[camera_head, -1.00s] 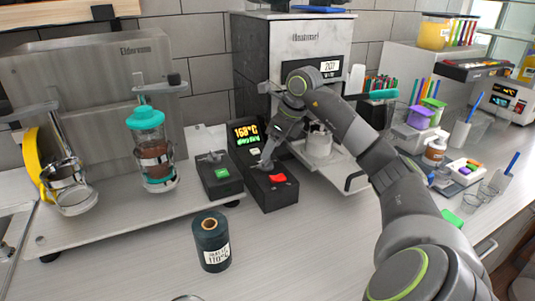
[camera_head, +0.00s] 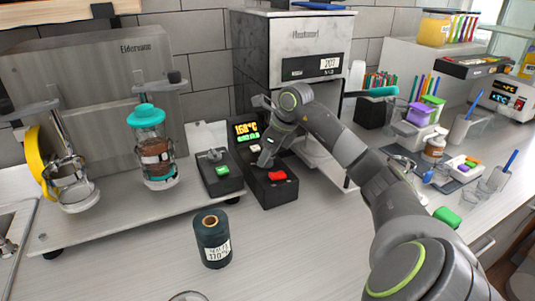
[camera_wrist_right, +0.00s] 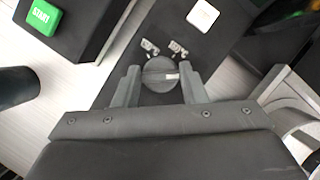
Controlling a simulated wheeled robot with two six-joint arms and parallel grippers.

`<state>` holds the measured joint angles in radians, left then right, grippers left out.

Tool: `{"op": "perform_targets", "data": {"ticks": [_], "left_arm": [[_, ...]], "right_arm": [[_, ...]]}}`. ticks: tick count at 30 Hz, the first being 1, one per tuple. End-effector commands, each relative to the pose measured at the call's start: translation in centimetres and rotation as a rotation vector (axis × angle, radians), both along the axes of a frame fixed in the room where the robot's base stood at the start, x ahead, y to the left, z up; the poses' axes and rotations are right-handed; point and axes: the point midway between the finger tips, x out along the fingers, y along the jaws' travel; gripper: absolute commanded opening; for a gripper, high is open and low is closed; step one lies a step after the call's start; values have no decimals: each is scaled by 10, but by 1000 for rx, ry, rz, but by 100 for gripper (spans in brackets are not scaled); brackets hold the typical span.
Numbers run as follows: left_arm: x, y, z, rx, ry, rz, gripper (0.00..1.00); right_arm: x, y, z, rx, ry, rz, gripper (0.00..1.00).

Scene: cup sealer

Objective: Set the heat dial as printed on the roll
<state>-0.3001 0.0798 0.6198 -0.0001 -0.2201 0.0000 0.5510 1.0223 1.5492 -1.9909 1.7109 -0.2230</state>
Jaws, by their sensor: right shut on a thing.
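The heat dial (camera_wrist_right: 160,74) is a round grey knob with a pale mark on a black control box (camera_head: 270,190). In the right wrist view, my right gripper (camera_wrist_right: 160,80) has one finger on each side of it, shut on the dial. In the head view, my right gripper (camera_head: 267,158) reaches down over the box and largely hides the dial. A lit display (camera_head: 246,131) behind it seems to read about 160°C, with a smaller green line below. The dark roll (camera_head: 212,235) stands upright in front; its white label seems to read 170°C, blurred. My left gripper is out of view.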

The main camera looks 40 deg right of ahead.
Motion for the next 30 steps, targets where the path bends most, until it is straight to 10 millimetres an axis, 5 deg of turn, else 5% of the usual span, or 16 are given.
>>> {"op": "perform_targets", "data": {"ticks": [18,30], "left_arm": [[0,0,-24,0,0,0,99],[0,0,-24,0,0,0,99]], "right_arm": [[0,1,0,-2,-3,-315,15],[0,1,1,-1,-3,-345,15]]}}
